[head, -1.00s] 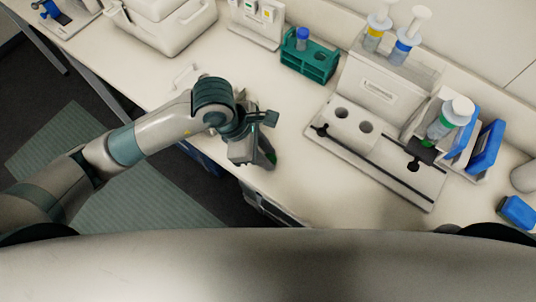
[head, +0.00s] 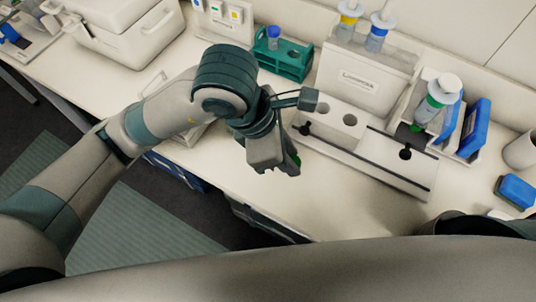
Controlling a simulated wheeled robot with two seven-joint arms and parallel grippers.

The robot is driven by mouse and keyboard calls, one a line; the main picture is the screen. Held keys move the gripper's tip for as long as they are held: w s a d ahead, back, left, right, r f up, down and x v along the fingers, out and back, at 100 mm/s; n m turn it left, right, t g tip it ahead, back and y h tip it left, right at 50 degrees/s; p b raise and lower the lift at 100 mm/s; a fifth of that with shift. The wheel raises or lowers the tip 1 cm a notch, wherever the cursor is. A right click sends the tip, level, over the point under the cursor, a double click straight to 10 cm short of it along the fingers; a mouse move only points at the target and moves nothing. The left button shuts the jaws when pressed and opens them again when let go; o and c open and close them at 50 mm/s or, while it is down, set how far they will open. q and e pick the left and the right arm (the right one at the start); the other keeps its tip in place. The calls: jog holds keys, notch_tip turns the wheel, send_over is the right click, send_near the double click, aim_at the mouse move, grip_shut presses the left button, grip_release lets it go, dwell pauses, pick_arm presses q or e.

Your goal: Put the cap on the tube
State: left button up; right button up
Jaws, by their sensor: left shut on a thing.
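My left gripper (head: 277,162) is over the bench near its front edge, pointing down. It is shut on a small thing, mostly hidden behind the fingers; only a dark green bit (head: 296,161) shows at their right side. A tube with a blue cap (head: 273,37) stands upright in the green rack (head: 287,66) at the back. I cannot tell whether the held thing is a cap or a tube. My right gripper is out of the picture.
Right of the gripper is a white block with round holes (head: 330,121) and black knobs. Behind it stands a white box (head: 350,86) with yellow and blue syringe-like items. A green-and-white container (head: 437,98), blue racks (head: 474,127) and a blue block (head: 516,191) are at right.

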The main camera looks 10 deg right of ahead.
pick_arm(q)
jog(key=shift+s+d+r+b, duration=0.15)
jog(key=shift+s+d+r, duration=0.25)
jog(key=shift+d, duration=0.2)
jog(key=shift+s+d+r+b, duration=0.15)
jog(key=shift+s+d+r, duration=0.1)
jog(key=shift+d+r, duration=0.25)
jog(key=shift+f, duration=0.15)
